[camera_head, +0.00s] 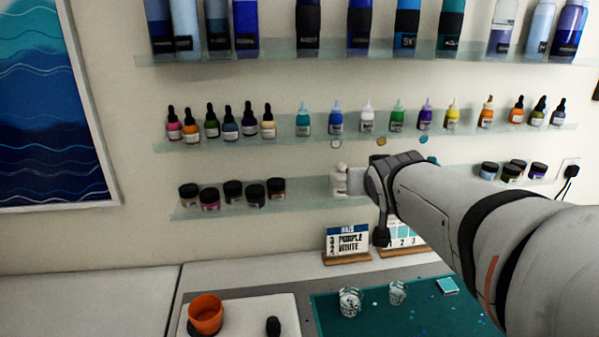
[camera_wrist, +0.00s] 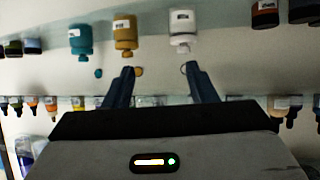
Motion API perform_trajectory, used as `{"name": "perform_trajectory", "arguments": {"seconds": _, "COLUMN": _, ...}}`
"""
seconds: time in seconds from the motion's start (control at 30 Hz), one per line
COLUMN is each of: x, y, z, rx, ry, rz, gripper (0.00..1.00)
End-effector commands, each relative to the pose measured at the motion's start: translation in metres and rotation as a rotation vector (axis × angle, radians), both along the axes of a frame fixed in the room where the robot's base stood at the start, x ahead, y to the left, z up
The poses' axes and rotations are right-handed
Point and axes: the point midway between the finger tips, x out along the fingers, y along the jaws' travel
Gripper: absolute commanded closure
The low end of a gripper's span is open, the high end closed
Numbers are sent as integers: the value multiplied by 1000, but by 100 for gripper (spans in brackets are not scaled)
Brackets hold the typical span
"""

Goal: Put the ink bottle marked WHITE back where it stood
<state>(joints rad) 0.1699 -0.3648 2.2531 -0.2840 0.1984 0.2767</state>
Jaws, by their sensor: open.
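A white bottle (camera_head: 338,183) stands upright on the lower shelf, just left of my gripper (camera_head: 358,181), below a pale ring on the wall. The wrist view is upside down and shows this white bottle (camera_wrist: 185,40), its label too small to read, beyond the right finger. My gripper (camera_wrist: 161,70) is open, with nothing between its fingers. Another white bottle (camera_head: 367,118) stands on the middle shelf.
Dark-lidded jars (camera_head: 233,192) stand left on the lower shelf (camera_head: 305,199), with more at right. Small bottles line the middle shelf. A card (camera_head: 347,240) reading PURPLE WHITE stands below. Two cups (camera_head: 349,302) are on the teal mat (camera_head: 375,325); an orange cup (camera_head: 206,315) is left.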

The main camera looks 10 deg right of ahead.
Motion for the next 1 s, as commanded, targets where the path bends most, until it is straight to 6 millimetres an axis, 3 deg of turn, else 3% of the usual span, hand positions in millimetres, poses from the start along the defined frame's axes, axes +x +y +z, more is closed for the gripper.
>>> {"name": "perform_trajectory", "arguments": {"seconds": 0.03, "x": -24, "y": 13, "z": -28, "rx": 16, "ry": 116, "rz": 12, "gripper": 48}}
{"name": "perform_trajectory", "arguments": {"seconds": 0.1, "x": -59, "y": 30, "z": -65, "rx": 37, "ry": 281, "rz": 37, "gripper": 48}}
{"name": "perform_trajectory", "arguments": {"seconds": 0.2, "x": -109, "y": 52, "z": -106, "rx": 66, "ry": 494, "rz": 88, "gripper": 48}}
{"name": "perform_trajectory", "arguments": {"seconds": 0.3, "x": -150, "y": 70, "z": -132, "rx": 91, "ry": 654, "rz": 141, "gripper": 48}}
{"name": "perform_trajectory", "arguments": {"seconds": 0.4, "x": -176, "y": 80, "z": -146, "rx": 108, "ry": 750, "rz": 177, "gripper": 48}}
{"name": "perform_trajectory", "arguments": {"seconds": 0.53, "x": -187, "y": 84, "z": -151, "rx": 113, "ry": 791, "rz": 192, "gripper": 48}}
{"name": "perform_trajectory", "arguments": {"seconds": 1.0, "x": -186, "y": 83, "z": -150, "rx": 114, "ry": 789, "rz": 191, "gripper": 48}}
